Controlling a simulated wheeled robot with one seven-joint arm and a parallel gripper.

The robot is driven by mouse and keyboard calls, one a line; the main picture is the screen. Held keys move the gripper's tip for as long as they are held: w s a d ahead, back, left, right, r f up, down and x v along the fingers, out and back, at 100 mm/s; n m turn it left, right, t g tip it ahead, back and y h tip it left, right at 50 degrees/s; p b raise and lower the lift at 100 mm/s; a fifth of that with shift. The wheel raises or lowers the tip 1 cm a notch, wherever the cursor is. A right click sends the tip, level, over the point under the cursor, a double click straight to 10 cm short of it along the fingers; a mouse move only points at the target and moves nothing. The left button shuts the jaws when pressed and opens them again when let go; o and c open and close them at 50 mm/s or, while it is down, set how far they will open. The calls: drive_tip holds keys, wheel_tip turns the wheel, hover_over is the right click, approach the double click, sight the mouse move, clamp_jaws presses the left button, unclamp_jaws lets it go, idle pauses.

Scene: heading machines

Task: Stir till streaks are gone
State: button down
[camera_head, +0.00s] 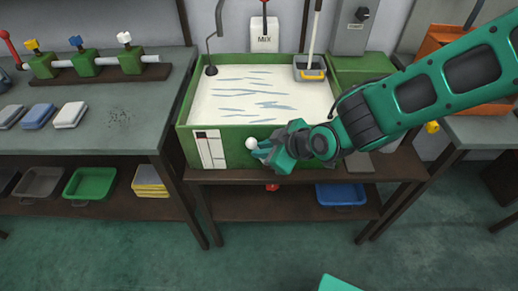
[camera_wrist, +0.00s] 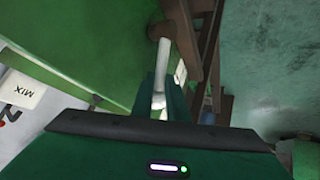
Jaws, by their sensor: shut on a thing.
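A green tank (camera_head: 183,136) holds white liquid (camera_head: 215,103) with several blue-grey streaks across its surface. My gripper (camera_head: 262,152) is at the front wall of the tank, below the rim. It is shut on a pale handle, whose rounded white end (camera_head: 251,143) shows just past my fingers. In the wrist view the handle (camera_wrist: 160,72) runs up from between my fingers, beside the green wall. How it joins the tank is hidden. A white-handled paddle (camera_head: 314,38) stands at the tank's back right corner. A box marked MIX (camera_head: 265,41) with a red-tipped lever is on the wall behind.
A white panel (camera_head: 212,150) is on the tank's front, left of my gripper. A workbench (camera_head: 110,115) at left carries valves with coloured handles and several small blocks. A green tray (camera_head: 90,184) and a blue tray (camera_head: 341,194) are on lower shelves. The floor in front is mostly clear.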

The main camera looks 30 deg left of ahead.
drive_tip(key=shift+w, duration=0.25)
drive_tip(key=c, duration=2)
unclamp_jaws()
drive_tip(key=shift+f, duration=0.1)
drive_tip(key=shift+s+d, duration=0.1)
drive_tip(key=v, duration=1)
drive_tip(key=shift+d+r, duration=0.2)
drive_tip(key=shift+r, duration=0.1)
